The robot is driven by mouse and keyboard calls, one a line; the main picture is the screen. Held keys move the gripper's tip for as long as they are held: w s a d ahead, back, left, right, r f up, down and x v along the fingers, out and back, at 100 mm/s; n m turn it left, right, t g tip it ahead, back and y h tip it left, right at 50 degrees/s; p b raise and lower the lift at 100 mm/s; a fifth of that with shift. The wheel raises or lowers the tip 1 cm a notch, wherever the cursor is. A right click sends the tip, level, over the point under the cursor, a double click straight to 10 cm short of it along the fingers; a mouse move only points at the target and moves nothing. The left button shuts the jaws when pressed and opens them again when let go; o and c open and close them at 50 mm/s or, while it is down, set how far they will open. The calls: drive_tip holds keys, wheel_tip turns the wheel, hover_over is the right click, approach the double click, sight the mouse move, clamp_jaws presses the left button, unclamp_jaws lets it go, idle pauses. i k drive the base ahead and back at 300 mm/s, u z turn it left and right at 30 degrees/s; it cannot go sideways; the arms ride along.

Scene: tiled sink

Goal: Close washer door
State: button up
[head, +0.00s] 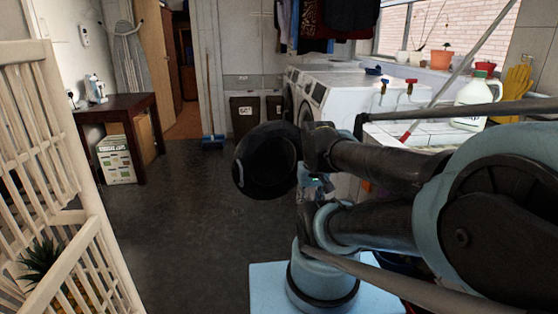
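A round black disc (265,160) with a dark rim and a small pale mark at its lower left looks like the washer door. It stands swung out, left of my arm and facing the camera. My arm comes in from the right, and its dark links end close to the disc's right edge. I cannot tell whether they touch it. The washer body behind is mostly hidden by my arm. My gripper cannot be clearly made out among the dark parts there, so its opening is unclear.
White front-loading machines (328,86) stand farther back along the right. A tiled counter (425,132) holds a white jug (476,100). A pale wooden rack (40,150) is at the left, a dark table (118,103) beyond it. The dark floor (185,220) between is clear.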

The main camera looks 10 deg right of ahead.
sight(264, 162)
drive_tip(key=i, duration=1)
